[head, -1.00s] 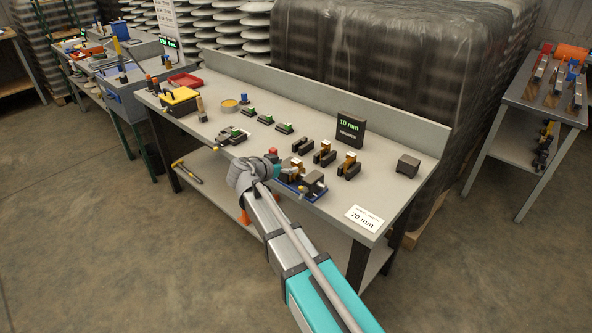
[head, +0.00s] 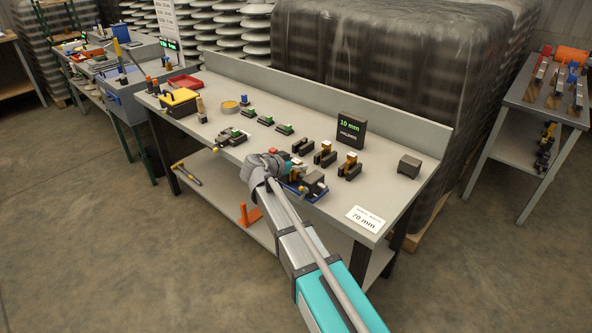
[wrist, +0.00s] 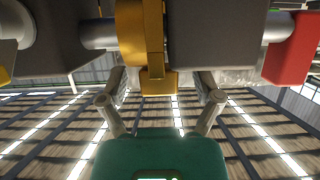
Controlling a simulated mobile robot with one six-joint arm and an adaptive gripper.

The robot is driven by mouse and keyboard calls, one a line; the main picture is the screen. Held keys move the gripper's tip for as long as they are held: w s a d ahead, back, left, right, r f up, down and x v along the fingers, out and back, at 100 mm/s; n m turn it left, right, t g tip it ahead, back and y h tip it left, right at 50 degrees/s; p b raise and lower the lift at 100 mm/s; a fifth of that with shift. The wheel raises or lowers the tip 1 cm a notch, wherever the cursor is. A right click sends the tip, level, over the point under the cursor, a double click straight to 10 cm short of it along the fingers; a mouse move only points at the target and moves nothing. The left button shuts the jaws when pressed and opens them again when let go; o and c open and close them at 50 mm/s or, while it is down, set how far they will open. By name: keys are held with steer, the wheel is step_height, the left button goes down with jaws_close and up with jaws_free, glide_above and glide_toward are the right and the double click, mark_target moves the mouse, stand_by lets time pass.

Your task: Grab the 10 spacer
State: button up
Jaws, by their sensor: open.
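My gripper (wrist: 160,80) is open, with one finger on each side of the picture's middle in the wrist view. A gold-orange piece (wrist: 153,78) with a tab sits between dark blocks on a metal rod. Its tab lies between my fingertips; I cannot tell whether they touch it. In the head view my wrist hides much of the gripper, at the left end of a blue-based fixture (head: 315,195). Several black-and-orange blocks stand behind it, including a middle one (head: 325,154) and a right one (head: 349,166). I cannot read a size on any piece.
A dark display (head: 351,131) reads 10 mm. A white card (head: 367,218) reads 70 mm near the front edge. A grey box (head: 409,166) stands at right. Several green-topped pieces (head: 265,120) lie left of the fixture. The tabletop between the card and grey box is clear.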

stand_by(0.5)
jaws_close()
